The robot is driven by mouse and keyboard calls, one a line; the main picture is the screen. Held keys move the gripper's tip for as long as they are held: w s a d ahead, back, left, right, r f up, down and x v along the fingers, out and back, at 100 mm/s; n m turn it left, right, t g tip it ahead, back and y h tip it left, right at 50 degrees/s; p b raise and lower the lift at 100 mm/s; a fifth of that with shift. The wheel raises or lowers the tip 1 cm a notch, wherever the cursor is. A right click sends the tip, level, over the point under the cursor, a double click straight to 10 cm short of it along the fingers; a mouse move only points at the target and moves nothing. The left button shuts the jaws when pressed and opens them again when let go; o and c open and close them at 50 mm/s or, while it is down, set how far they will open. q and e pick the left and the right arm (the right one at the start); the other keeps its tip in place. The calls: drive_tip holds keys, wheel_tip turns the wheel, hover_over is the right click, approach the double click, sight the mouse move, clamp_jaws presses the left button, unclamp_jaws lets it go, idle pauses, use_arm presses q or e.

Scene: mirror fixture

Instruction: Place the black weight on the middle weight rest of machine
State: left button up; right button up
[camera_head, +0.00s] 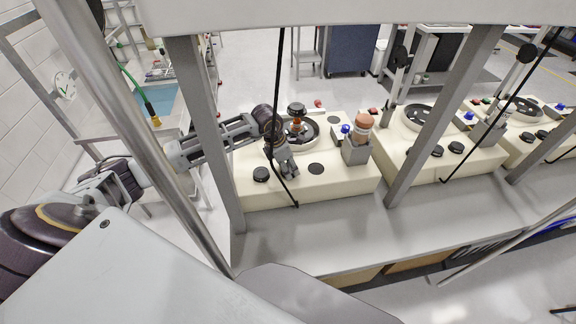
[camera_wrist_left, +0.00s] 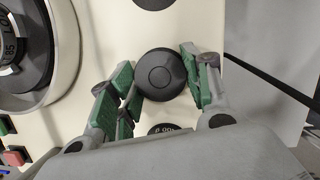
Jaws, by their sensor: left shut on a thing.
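My left gripper (camera_head: 288,172) is over the front of the nearest cream machine (camera_head: 345,186), between a black disc on the left and a flat black disc on the right. In the left wrist view my left gripper (camera_wrist_left: 160,84) is shut on a round black weight (camera_wrist_left: 160,74), with green-padded fingers on both sides. I cannot tell whether the weight touches the surface below. The flat black disc (camera_head: 316,168), a weight rest, is bare; it shows cut off at the wrist view's top edge (camera_wrist_left: 153,3). The left disc (camera_head: 261,174) looks like another black weight. My right gripper is not in view.
Behind my gripper is the machine's round dial (camera_head: 311,136). A grey block (camera_head: 356,154) stands at its right. Grey posts (camera_head: 207,130) and thin black rods (camera_head: 279,80) stand close around it. More such machines (camera_head: 474,162) stand to the right.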

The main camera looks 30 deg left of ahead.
use_arm(q)
drive_tip(key=shift+f, duration=0.1)
drive_tip(key=o, duration=1.3)
drive_tip(key=shift+r, duration=0.2)
drive_tip(key=b+v, duration=0.2)
drive_tip(key=v, duration=1)
